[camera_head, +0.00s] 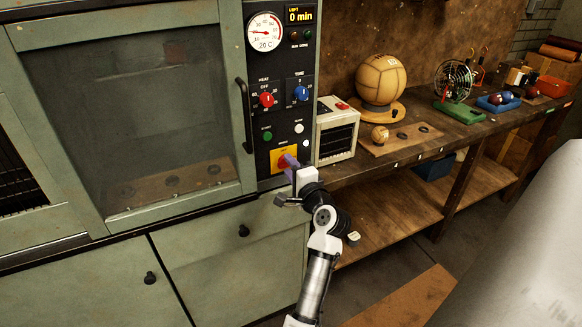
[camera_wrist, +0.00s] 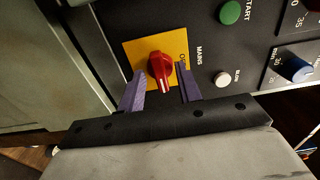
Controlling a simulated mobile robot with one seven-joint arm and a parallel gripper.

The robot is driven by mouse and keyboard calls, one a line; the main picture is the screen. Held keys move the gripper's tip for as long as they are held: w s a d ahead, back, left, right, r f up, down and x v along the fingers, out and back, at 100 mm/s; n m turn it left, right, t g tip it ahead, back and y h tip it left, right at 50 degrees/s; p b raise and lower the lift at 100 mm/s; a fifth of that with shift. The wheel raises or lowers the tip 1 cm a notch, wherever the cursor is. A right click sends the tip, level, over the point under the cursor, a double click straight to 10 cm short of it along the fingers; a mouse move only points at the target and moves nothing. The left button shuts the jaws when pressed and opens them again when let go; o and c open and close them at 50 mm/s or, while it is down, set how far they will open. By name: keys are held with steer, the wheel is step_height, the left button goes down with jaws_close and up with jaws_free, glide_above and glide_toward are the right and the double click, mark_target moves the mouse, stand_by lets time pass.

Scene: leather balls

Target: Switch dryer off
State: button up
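The dryer (camera_head: 140,185) is a green cabinet with a glass door on the left and a black control panel on its right side. Its red mains switch knob (camera_wrist: 160,70) sits on a yellow plate (camera_wrist: 133,50) at the bottom of the panel. In the head view the yellow plate shows above my gripper (camera_head: 291,163), which partly hides the knob. In the wrist view my gripper (camera_wrist: 162,90) has its two purple fingers apart, one on each side of the red knob. Gaps seem to remain between fingers and knob. Lettering by the knob is partly hidden.
The panel also has a green start button (camera_wrist: 229,12), a white button (camera_wrist: 222,78), a blue time knob (camera_head: 301,93) and a red heat knob (camera_head: 267,99). The display (camera_head: 300,15) reads 0 min.

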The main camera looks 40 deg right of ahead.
jaws_close()
steer(key=shift+f+n+b, duration=0.1)
steer(key=shift+n+b, duration=0.2)
steer(key=shift+b, duration=0.1)
steer(key=shift+n+b, duration=8.05)
steer(key=shift+n, duration=0.55)
